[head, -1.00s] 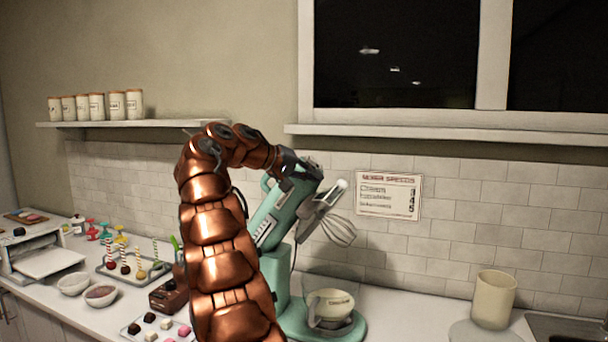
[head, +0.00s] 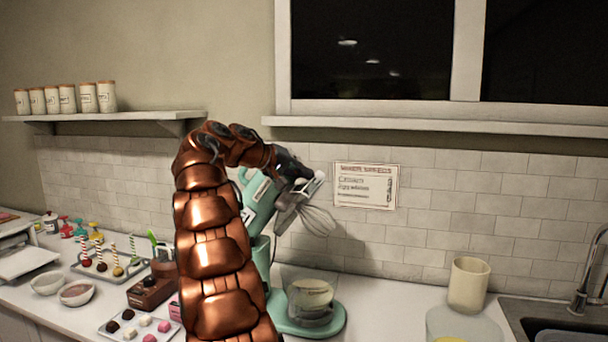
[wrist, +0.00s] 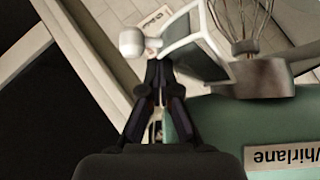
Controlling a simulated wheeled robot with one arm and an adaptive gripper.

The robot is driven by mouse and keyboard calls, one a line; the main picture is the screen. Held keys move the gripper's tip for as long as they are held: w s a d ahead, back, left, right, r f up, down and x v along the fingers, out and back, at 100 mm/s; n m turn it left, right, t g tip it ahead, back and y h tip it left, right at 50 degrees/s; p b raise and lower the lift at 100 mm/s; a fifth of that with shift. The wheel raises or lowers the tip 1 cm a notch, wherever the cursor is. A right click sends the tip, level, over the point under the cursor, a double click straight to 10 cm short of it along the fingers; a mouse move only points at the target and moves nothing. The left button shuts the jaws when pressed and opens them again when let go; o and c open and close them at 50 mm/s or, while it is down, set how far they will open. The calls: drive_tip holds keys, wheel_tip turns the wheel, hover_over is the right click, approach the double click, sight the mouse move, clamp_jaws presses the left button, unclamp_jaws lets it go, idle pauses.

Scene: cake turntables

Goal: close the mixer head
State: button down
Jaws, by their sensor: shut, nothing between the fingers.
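The teal stand mixer (head: 262,205) stands on the counter with its head tilted up and back. Its wire whisk (head: 318,220) hangs from the raised head, above a clear bowl (head: 312,296) on the teal base. My gripper (head: 306,182) is at the upper front end of the head, partly hidden by my arm. In the wrist view my gripper (wrist: 160,68) is shut and empty, its tips close to a white-and-grey part on the head. The teal head (wrist: 225,120) and the whisk (wrist: 243,25) also show there. I cannot tell whether the fingers touch the head.
Left of my arm are a tray of small sweets (head: 110,331), white bowls (head: 77,293) and a cake-pop stand (head: 105,270). A cream canister (head: 468,285), a clear container (head: 462,325) and a sink (head: 555,318) are on the right. Counter between mixer and canister is clear.

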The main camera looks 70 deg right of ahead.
drive_tip(key=s+f+m+t+y+b, duration=0.1)
drive_tip(key=s+f+t+b, duration=0.3)
drive_tip(key=f+b, duration=0.8)
drive_tip(key=s+d+f+m+t+y+b, duration=0.1)
drive_tip(key=s+f+m+t+b, duration=0.3)
drive_tip(key=f+b, duration=0.9)
drive_tip(key=s+f, duration=0.1)
drive_tip(key=s, duration=0.2)
